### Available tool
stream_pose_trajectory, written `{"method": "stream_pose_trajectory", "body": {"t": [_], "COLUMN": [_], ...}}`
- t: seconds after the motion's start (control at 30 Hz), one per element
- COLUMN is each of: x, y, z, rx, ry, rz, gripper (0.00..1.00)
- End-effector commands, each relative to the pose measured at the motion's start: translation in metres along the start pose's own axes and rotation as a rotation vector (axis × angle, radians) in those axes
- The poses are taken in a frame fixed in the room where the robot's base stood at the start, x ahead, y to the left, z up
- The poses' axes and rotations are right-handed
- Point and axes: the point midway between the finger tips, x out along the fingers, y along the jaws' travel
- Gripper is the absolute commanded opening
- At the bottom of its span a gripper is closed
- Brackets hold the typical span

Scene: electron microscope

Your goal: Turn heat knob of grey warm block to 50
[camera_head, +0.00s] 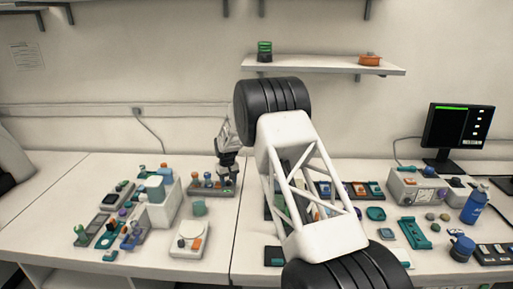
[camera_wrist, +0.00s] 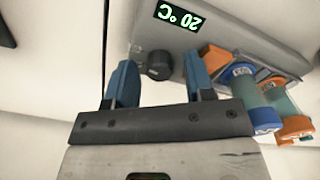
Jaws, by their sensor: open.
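The grey warm block (camera_wrist: 220,38) fills the upper part of the wrist view. Its green display (camera_wrist: 179,17) appears upside down and reads 20 °C. Its dark round heat knob (camera_wrist: 158,65) sits below the display. My gripper (camera_wrist: 159,78) is open, with its two blue fingers apart. In that view the knob appears between the fingertips, with a visible gap on each side; whether they are level with it in depth I cannot tell. In the head view my gripper (camera_head: 228,160) is above the warm block (camera_head: 212,190), and the knob is not distinguishable there.
Orange- and blue-capped tubes (camera_wrist: 265,102) stand in the block close to the right finger. My arm hides part of the bench to the right.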

Motion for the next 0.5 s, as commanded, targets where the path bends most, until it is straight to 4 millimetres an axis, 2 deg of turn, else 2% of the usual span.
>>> {"method": "stream_pose_trajectory", "body": {"t": [0.03,0.5], "x": [0.0105,0.0121], "y": [-0.0012,-0.0006], "z": [0.0053,0.0062], "rx": [-0.030,-0.334], "ry": [-0.016,-0.018], "rz": [-0.003,-0.006], "gripper": [0.52,0.52]}}
